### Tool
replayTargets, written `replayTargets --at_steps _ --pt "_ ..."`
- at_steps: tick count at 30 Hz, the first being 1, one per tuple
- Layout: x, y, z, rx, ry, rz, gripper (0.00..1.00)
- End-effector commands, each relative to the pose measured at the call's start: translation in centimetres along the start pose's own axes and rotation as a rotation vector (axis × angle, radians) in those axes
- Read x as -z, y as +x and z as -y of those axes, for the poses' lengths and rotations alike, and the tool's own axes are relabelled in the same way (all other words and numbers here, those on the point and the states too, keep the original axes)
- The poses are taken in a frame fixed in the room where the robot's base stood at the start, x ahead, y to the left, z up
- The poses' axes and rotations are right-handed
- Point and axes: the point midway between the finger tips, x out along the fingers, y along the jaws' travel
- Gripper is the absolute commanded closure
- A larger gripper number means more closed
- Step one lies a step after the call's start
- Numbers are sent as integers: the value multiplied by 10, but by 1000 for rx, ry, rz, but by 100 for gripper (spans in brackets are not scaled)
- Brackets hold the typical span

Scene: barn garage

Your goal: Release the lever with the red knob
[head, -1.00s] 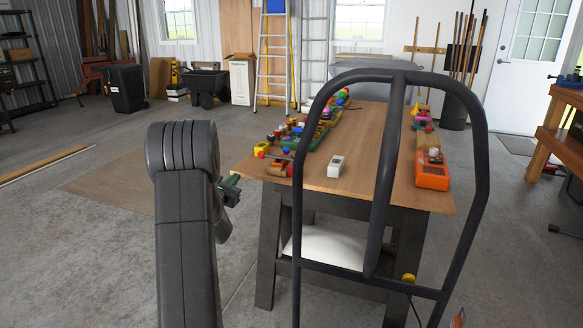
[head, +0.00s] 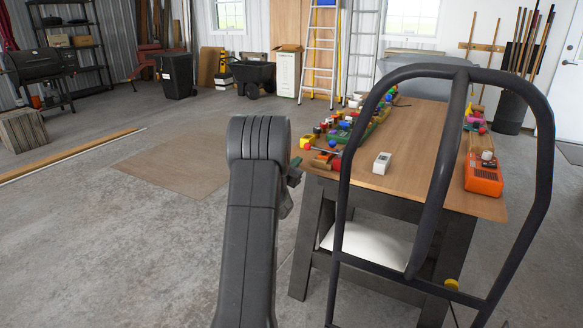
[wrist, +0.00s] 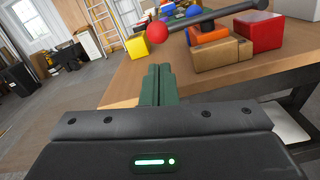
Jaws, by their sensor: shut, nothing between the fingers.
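The red knob (wrist: 157,32) is a ball on the left end of a dark grey lever rod (wrist: 215,17) in the wrist view. The rod runs to the right above a wooden block (wrist: 220,54) with orange and blue parts, near the table's edge. The red knob also shows small in the head view (head: 306,143). My gripper (wrist: 160,72) has green fingers, shut together and empty. The fingertips point at the table's edge, just short of the knob and apart from it in the wrist view. In the head view my arm mostly hides the gripper (head: 295,178).
The wooden table (head: 415,142) holds several colourful devices along its left side. A yellow block (wrist: 137,45) and a red block (wrist: 259,31) flank the lever. A white box (head: 382,163) and an orange device (head: 483,176) stand farther right. The floor left of the table is clear.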

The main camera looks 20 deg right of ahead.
Motion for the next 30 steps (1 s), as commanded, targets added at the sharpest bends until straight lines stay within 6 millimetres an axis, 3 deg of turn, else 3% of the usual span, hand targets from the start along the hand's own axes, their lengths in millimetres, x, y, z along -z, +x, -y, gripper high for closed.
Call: replayTargets --at_steps 3,9,30 --pt "0 20 0 0 0 1 100" --pt "0 40 0 0 0 -1 100" --pt "-2 50 -9 -1 38 0 100"
